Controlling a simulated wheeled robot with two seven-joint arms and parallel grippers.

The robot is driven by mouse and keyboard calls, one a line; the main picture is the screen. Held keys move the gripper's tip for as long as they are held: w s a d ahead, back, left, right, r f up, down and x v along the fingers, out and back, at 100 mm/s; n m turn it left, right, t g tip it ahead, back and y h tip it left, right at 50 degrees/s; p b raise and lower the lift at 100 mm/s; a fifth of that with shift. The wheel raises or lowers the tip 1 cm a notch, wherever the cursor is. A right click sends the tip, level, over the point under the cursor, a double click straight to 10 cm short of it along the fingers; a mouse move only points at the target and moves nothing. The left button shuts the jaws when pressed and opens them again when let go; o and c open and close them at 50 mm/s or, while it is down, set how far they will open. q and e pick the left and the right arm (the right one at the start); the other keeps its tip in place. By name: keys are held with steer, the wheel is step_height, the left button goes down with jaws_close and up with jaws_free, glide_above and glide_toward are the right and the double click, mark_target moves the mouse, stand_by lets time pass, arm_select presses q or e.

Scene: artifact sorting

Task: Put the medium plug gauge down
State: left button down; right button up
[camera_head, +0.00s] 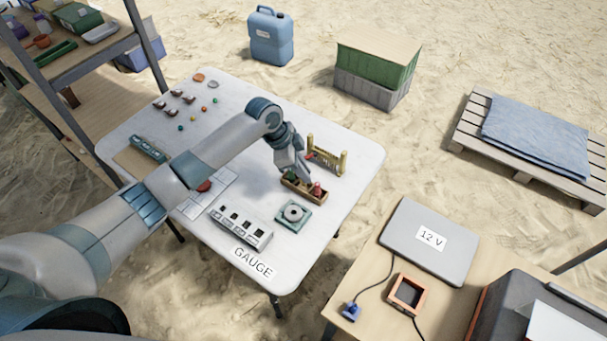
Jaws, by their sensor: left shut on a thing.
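My left gripper (304,176) reaches over the GAUGE table (352,172), fingers pointing down at a small wooden rack (293,187). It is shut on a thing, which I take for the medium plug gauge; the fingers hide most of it. I cannot tell whether that gauge touches the rack. A green-topped piece (291,175) stands at the rack's left end and a red-topped piece (318,190) at its right end, on either side of the gripper. My right gripper is not in view.
A brass-coloured stand (343,162) is close behind the gripper. A square block with a round disc (294,213) and a grey slotted box (240,227) lie in front. Small parts lie at the table's far left. The table's right edge is near.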

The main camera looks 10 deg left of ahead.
arm_select(q)
steer(key=shift+f, duration=1.05)
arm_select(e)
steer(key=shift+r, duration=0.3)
arm_select(q)
steer(key=shift+f, duration=0.15)
steer(key=c, duration=1.8)
jaws_free()
steer(key=shift+o, duration=0.2)
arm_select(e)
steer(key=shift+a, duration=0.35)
